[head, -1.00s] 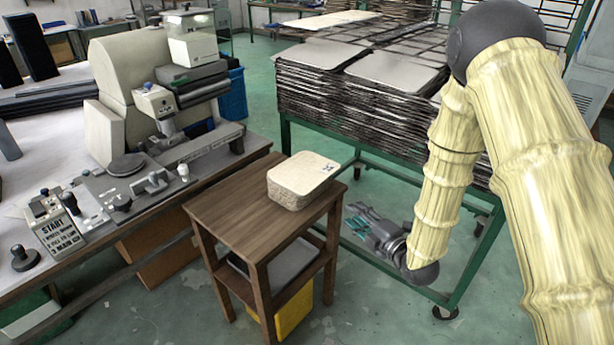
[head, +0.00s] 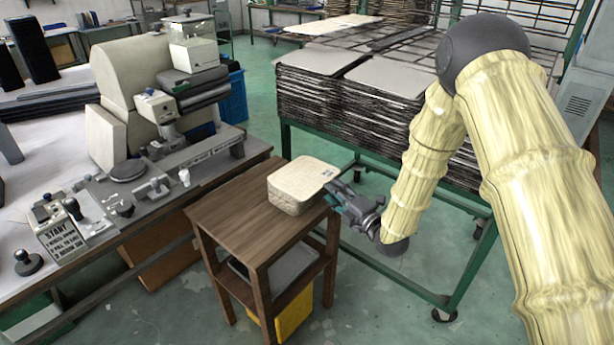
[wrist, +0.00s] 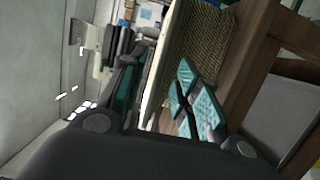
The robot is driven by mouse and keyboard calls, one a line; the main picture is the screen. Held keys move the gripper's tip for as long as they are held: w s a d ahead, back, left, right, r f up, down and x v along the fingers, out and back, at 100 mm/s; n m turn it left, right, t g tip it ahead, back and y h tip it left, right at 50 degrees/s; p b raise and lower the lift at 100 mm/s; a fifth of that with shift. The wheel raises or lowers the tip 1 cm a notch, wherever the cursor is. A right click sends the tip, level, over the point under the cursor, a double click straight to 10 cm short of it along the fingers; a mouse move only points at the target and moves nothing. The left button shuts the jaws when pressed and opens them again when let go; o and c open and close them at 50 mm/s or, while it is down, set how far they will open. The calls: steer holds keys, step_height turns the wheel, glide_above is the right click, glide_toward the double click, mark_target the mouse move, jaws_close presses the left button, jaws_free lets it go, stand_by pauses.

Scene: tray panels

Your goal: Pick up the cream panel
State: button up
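The cream panel (head: 300,180) is a thick block with a pale smooth top and rough, woven-looking sides. It lies flat on a small wooden table. My gripper (head: 337,193) is at its right edge, pointing left toward it. In the wrist view, my gripper (wrist: 160,86) has its fingers apart. The panel's woven side (wrist: 207,45) and pale top edge appear ahead, between and beyond the teal finger pads. One finger is on the top-face side, the other in front of the woven side. Whether either touches is unclear.
The wooden table (head: 232,212) has bare top left of the panel. A workbench with a machine (head: 135,90) stands at left. A green-framed rack with stacked trays (head: 390,70) is behind, with another pale panel (head: 335,24) on top. A yellow bin (head: 293,312) sits below the table.

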steer(key=shift+x, duration=1.3)
jaws_close()
steer(key=shift+r, duration=0.1)
